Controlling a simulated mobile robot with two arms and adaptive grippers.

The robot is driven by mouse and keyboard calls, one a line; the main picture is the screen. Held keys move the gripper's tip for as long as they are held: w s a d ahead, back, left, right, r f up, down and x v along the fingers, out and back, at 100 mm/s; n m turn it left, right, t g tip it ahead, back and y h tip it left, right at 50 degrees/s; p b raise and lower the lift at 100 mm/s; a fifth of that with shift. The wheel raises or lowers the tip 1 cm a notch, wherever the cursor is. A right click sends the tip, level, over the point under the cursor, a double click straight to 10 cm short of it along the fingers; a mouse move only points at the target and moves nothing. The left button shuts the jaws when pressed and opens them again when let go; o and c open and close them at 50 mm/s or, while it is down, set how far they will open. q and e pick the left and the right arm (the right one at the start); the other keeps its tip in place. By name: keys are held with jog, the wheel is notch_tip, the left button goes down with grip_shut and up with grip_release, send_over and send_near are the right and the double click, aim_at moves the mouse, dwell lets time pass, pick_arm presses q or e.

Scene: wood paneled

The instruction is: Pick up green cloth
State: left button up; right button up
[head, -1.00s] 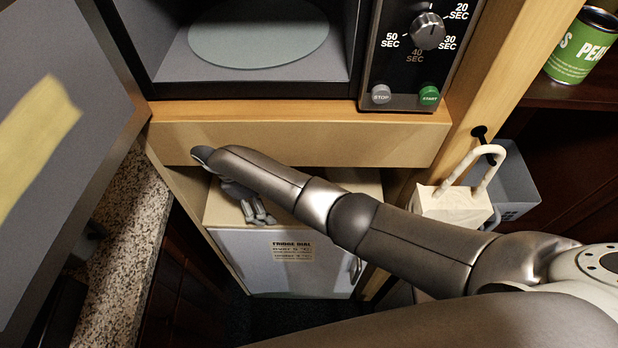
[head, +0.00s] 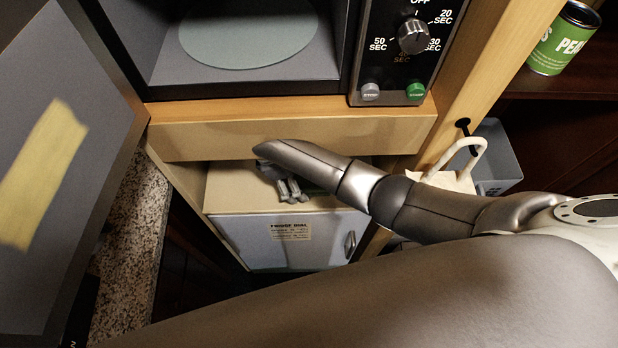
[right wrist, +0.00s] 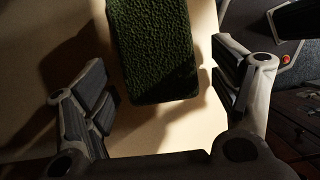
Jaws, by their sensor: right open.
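The green cloth (right wrist: 152,50) is a dark green, textured rectangle in the right wrist view, lying on a pale surface. My right gripper (right wrist: 165,95) is open, with one finger on each side of the cloth and a gap to both. In the head view my right gripper (head: 290,188) is partly hidden by my own arm, above the top of the small fridge (head: 290,240) and below the microwave shelf. The cloth is hardly visible in the head view, behind the arm and gripper. My left gripper is not in view.
The open microwave (head: 245,75) stands on a wooden shelf (head: 290,137) just above my right arm. Its door (head: 95,120) swings out at the left. A granite counter (head: 135,240) is at lower left. A white looped holder (head: 455,178) and a green can (head: 562,40) are at right.

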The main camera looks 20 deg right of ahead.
jog(key=d, duration=0.1)
jog(key=s+d+p, duration=0.1)
jog(key=d, duration=0.1)
jog(key=shift+d+f+p, duration=0.1)
jog(key=shift+f+p, duration=0.05)
jog(key=shift+p, duration=0.15)
jog(key=shift+d+f, duration=0.1)
jog(key=shift+f, duration=0.25)
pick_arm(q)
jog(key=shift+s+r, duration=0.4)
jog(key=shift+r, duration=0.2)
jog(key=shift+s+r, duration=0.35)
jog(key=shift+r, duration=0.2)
pick_arm(e)
jog(key=shift+f, duration=0.1)
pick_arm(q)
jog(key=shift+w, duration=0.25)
pick_arm(e)
jog(key=shift+f, duration=0.15)
jog(key=c, duration=1.1)
